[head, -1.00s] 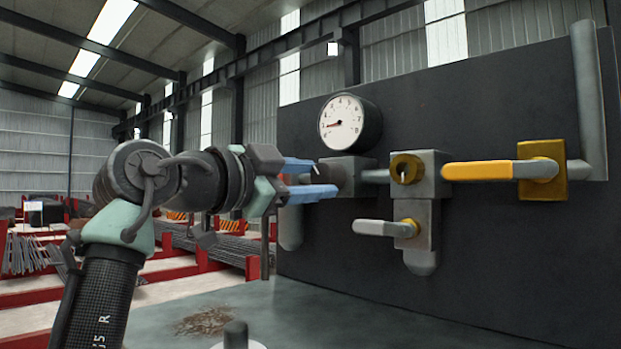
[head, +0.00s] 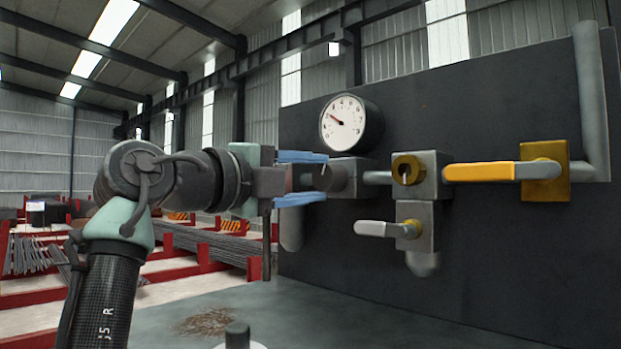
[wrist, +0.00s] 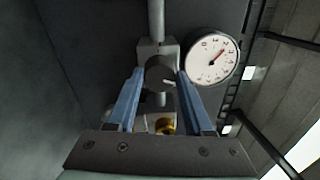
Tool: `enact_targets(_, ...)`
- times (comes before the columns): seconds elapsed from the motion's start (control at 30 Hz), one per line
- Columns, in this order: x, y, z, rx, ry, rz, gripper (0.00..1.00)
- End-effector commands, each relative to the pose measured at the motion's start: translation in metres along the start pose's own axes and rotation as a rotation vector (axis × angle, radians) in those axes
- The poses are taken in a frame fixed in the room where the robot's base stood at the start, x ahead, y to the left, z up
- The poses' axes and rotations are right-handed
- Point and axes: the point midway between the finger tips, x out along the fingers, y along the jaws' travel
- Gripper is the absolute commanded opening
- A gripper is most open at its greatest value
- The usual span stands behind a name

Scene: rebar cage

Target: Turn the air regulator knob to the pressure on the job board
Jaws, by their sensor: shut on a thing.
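The regulator body (head: 354,172) sits at the left end of the pipe run on the dark panel, under a round white gauge (head: 344,122). The gauge's red needle points to the upper left; its numbers are too small to read surely. My gripper (head: 324,178) is shut on the dark regulator knob (wrist: 159,74), one blue finger above and one below in the head view. In the wrist view the fingers flank the knob, and the gauge (wrist: 212,59) shows at the right. I cannot make out a job board.
A brass-fronted block (head: 432,168), a yellow-handled valve (head: 480,172) and a grey-handled valve (head: 376,229) are right of the regulator. Red racks of bars stand behind at left.

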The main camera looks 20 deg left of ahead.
Motion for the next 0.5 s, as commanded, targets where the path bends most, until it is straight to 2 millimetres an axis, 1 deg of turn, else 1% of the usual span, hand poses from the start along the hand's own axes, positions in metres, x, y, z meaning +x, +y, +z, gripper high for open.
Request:
enact_targets(0.2,0.0003,-0.0015,-0.0003,0.206,0.011,0.001,0.0)
enact_targets(0.5,0.0003,-0.0022,-0.0002,0.468,0.023,0.004,0.0)
